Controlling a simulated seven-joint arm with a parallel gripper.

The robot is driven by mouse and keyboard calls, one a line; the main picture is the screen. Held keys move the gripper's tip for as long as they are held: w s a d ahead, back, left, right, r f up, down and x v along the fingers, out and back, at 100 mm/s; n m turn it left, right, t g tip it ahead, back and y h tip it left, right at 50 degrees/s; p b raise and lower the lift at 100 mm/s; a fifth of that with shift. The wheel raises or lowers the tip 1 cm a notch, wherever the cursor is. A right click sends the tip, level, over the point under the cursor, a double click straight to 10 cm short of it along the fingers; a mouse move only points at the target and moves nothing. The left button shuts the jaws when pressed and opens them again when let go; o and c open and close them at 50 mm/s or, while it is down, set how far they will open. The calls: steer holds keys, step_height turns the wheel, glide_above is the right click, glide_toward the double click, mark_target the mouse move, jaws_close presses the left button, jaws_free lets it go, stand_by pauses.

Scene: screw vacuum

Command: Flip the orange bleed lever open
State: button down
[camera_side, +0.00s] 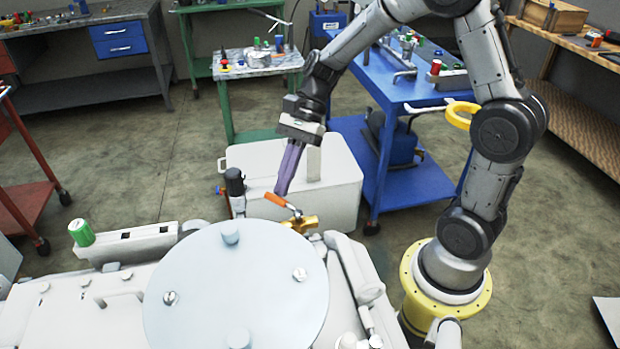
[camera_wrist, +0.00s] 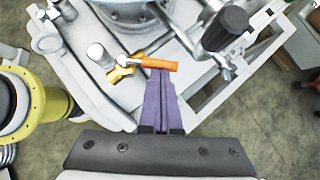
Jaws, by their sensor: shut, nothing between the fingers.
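The orange bleed lever (camera_side: 276,200) sits on a brass valve (camera_side: 300,224) at the back edge of the white machine, just behind the round lid. Its handle points to the left and slightly up in the side view. My gripper (camera_side: 281,192) has long purple fingers that are shut and empty, pointing down with the tips close to the lever handle. In the wrist view the lever (camera_wrist: 158,63) lies across, just past the tips of my gripper (camera_wrist: 156,74), and the brass valve (camera_wrist: 120,74) is to its left. I cannot tell whether the tips touch the handle.
A black-capped post (camera_side: 234,182) stands left of the lever. The large round lid (camera_side: 236,290) is in front of it. A white box (camera_side: 335,170) stands behind. A blue cart (camera_side: 400,185) is at the back right, and a green knob (camera_side: 81,233) is at the left.

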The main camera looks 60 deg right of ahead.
steer(key=a+n+g, duration=0.1)
steer(key=n, duration=0.1)
steer(key=w+a+n+g, duration=0.1)
steer(key=n+g, duration=0.1)
steer(key=shift+a+n+h, duration=0.25)
steer(key=shift+n+h, duration=0.15)
steer(key=shift+s+a+n+g+h, duration=0.1)
steer(key=shift+a+n+g+h, duration=0.45)
steer(key=shift+n, duration=0.55)
steer(key=shift+s+a+n+g+h, duration=0.1)
steer(key=shift+a+n+g+h, duration=0.15)
steer(key=shift+a+n+g, duration=0.65)
steer(key=shift+d+n, duration=0.25)
steer(key=shift+n, duration=0.05)
steer(key=shift+w, duration=0.1)
steer(key=w+d, duration=0.1)
steer(key=w+d+r, duration=0.1)
steer(key=w+d, duration=0.1)
steer(key=shift+w+d+r, duration=0.2)
steer(key=shift+r, duration=0.15)
glide_toward(265, 193)
step_height(265, 193, up, 3)
steer(key=d, duration=0.2)
steer(key=shift+w+a+f, duration=0.2)
steer(key=shift+w, duration=0.25)
